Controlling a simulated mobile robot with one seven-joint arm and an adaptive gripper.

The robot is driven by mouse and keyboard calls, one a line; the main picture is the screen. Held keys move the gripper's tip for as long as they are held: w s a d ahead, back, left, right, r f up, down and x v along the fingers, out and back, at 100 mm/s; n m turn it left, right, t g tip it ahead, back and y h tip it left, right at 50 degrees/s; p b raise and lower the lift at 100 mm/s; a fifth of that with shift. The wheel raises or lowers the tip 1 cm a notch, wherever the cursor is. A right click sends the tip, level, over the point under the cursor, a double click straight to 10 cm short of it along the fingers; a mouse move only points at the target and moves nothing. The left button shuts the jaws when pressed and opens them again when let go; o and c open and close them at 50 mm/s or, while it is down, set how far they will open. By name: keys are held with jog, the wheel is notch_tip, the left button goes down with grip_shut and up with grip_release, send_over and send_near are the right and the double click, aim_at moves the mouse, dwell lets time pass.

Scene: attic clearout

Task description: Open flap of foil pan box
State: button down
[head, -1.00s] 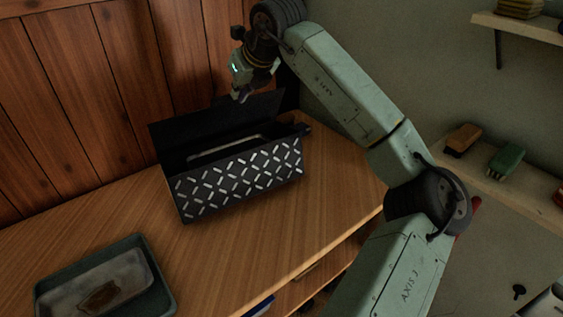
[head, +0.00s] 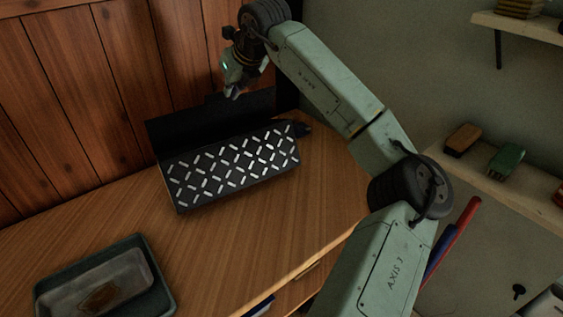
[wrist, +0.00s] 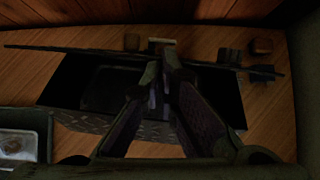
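The foil pan box (head: 235,168) is black with white dashes on its front and stands on the wooden surface near the plank wall. Its dark flap (head: 215,118) stands raised along the back edge. In the wrist view the box (wrist: 85,122) is open on top, with a dark interior, and the flap (wrist: 210,64) shows nearly edge-on as a thin bar. My gripper (head: 233,93) is at the flap's upper edge. In the wrist view its fingertips (wrist: 162,72) are together and overlap the flap; whether they touch it I cannot tell.
A dark tray (head: 160,291) with a greyish pan (head: 122,277) in it is at the front left. Small blocks (wrist: 262,46) lie behind the box in the wrist view. Shelves with brushes (head: 507,160) are at the right. The surface left of the box is clear.

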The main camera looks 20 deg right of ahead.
aim_at(223, 115)
jog(key=shift+w+a+f, duration=0.15)
jog(key=shift+w+a, duration=0.1)
jog(key=shift+w, duration=0.2)
jog(key=shift+w+a+f, duration=0.15)
jog(key=shift+w+a, duration=0.1)
jog(key=shift+w, duration=0.2)
jog(key=shift+w+a+f, duration=0.2)
jog(key=shift+w+f, duration=0.2)
jog(key=shift+w, duration=0.25)
jog(key=shift+w+a+f, duration=0.25)
jog(key=shift+w+f, duration=0.1)
jog(key=shift+w, duration=0.25)
jog(key=shift+w+a+f, duration=0.2)
jog(key=shift+w+f, duration=0.2)
jog(key=shift+w, duration=0.25)
jog(key=c, duration=2.3)
grip_release()
jog(key=o, duration=0.5)
jog(key=shift+d, duration=0.1)
jog(key=shift+c, duration=0.2)
